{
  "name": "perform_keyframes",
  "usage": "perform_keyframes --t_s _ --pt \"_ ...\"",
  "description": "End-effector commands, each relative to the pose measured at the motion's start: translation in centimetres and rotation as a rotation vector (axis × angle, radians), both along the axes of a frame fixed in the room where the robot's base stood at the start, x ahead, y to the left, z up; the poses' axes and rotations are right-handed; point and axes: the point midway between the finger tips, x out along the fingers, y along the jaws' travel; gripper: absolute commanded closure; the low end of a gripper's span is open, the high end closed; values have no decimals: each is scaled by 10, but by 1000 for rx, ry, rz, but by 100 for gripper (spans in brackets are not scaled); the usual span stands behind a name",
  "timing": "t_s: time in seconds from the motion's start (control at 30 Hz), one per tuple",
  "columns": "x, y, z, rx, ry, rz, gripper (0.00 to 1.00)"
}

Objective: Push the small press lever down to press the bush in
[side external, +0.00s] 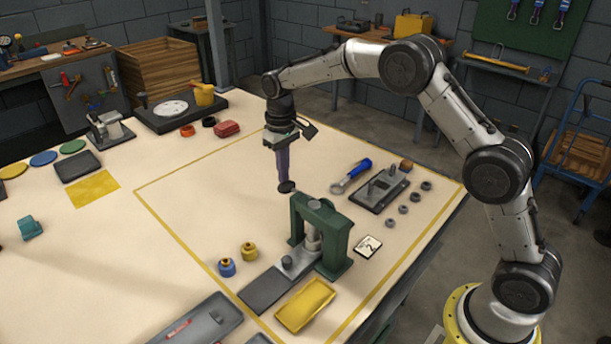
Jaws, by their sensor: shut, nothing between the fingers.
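The small press is a green arch-shaped frame (336,246) standing near the front middle of the bench. A metal cylindrical part (313,238) shows inside its arch; I cannot tell whether this is the ram or the bush. A dark rounded piece (286,187) sits just above and left of the frame, right under my fingertips. It may be the lever's knob, but no lever arm shows clearly. My gripper (284,177) points straight down with its fingers together and nothing between them. I cannot tell whether it touches the dark piece.
A grey plate (264,291) with a small knob (287,261) extends left of the press. A yellow tray (306,304), a white card (368,246), and blue (227,267) and yellow (249,251) pieces lie nearby. A fixture block (381,190) stands behind right.

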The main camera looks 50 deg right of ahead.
Motion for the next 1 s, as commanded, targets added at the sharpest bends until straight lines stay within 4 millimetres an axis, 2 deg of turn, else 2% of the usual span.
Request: perform_keyframes --t_s 0.23,1.0 --pt "0 0 4 0 2 0 100" --pt "0 0 67 0 0 0 100"
